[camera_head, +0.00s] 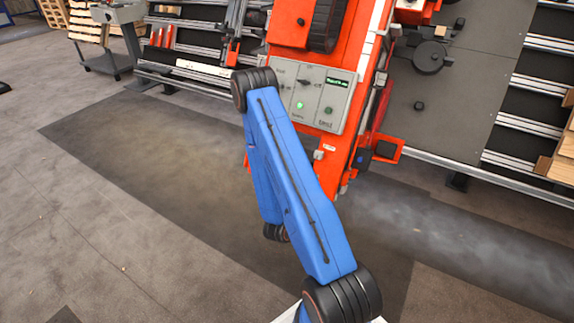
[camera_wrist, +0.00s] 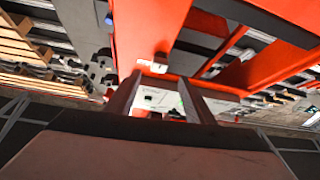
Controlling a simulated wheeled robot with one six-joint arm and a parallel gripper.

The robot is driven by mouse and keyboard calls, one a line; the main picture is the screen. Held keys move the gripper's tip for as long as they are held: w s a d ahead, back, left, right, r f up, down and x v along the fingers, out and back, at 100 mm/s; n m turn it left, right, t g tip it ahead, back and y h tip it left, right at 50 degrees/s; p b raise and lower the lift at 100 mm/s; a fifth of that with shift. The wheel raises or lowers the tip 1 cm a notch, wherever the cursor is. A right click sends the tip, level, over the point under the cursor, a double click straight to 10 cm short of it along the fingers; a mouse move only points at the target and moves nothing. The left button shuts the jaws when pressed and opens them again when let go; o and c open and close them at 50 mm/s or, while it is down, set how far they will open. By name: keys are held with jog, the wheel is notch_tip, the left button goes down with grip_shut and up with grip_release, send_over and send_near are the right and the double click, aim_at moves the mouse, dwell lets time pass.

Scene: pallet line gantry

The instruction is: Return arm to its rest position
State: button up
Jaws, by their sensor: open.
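My blue arm rises in the head view, bends at a black joint near the orange machine, and its forearm folds down behind the upper link. The gripper itself is hidden there. In the wrist view my gripper (camera_wrist: 160,84) shows two fingers spread apart with nothing held between them. A pale control panel is seen through the gap, beyond the fingers. I cannot tell how far it is from them.
The orange machine (camera_head: 292,22) stands close ahead, carrying a grey control panel (camera_head: 337,98) with a lit green button, knob and small display. A grey cart (camera_head: 103,62) stands at upper left. The floor at left is clear.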

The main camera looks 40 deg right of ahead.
jog(key=w+a+r+y, duration=0.6)
jog(key=w+r+y, duration=0.1)
jog(key=w, duration=0.3)
jog(key=s+a+r+n+t+y, duration=0.1)
jog(key=a+r+n+y, duration=0.3)
jog(key=a+r+y, duration=0.7)
jog(key=s+a+r+n+g, duration=0.2)
jog(key=s+a+r+n, duration=0.2)
jog(key=s+a+r, duration=0.65)
jog(key=s+a+r+n+g, duration=0.1)
jog(key=s, duration=1)
jog(key=s+a+r+n+g, duration=0.1)
jog(key=s+n+g, duration=0.1)
jog(key=s, duration=0.9)
jog(key=shift+s+r, duration=0.15)
jog(key=shift+r, duration=0.2)
